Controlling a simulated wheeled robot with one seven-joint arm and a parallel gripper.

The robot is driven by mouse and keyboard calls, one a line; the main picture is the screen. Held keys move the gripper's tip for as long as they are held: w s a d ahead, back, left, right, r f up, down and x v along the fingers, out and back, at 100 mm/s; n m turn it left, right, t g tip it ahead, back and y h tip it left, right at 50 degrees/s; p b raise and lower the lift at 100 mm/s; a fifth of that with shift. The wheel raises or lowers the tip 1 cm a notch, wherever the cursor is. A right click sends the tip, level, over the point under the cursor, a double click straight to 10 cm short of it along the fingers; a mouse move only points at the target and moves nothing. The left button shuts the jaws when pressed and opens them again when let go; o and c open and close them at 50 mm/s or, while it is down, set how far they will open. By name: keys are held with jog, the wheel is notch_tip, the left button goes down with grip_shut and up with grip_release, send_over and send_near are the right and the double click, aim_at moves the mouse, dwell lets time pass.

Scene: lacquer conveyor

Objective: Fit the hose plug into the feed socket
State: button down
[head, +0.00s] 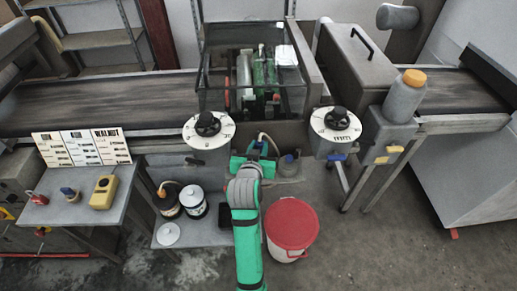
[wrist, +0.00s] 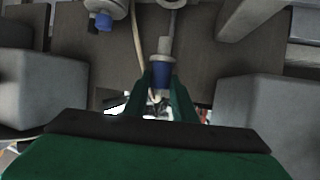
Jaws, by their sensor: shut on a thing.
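My gripper (head: 257,154) is under the machine's middle, between the two dials. In the wrist view, its green fingers (wrist: 161,90) are shut on the blue hose plug (wrist: 161,72). A pale grey cylindrical piece (wrist: 165,46) lies in line with the plug's far end, with a thin grey stem beyond. I cannot tell whether this is the feed socket or part of the plug, or whether the plug is seated. A beige hose (wrist: 137,38) runs close to the left finger; it also curves beside my gripper in the head view (head: 271,140). My gripper hides the plug's lower part.
A grey-lidded pot (head: 288,165) stands just right of my gripper. A white bucket with a red lid (head: 291,222) is nearer. Two cans (head: 193,201) stand on a low shelf at left. A blue-tipped fitting (wrist: 104,21) is at upper left. Large grey blocks (wrist: 262,118) flank my fingers.

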jog(key=shift+f, duration=0.1)
jog(key=shift+f, duration=2.35)
jog(key=shift+f, duration=1.1)
jog(key=shift+w+f, duration=0.1)
jog(key=shift+f, duration=0.4)
jog(key=shift+d+f, duration=0.1)
jog(key=shift+f, duration=0.1)
jog(key=shift+f, duration=0.25)
jog(key=c, duration=1.5)
grip_release()
jog(key=shift+o, duration=0.6)
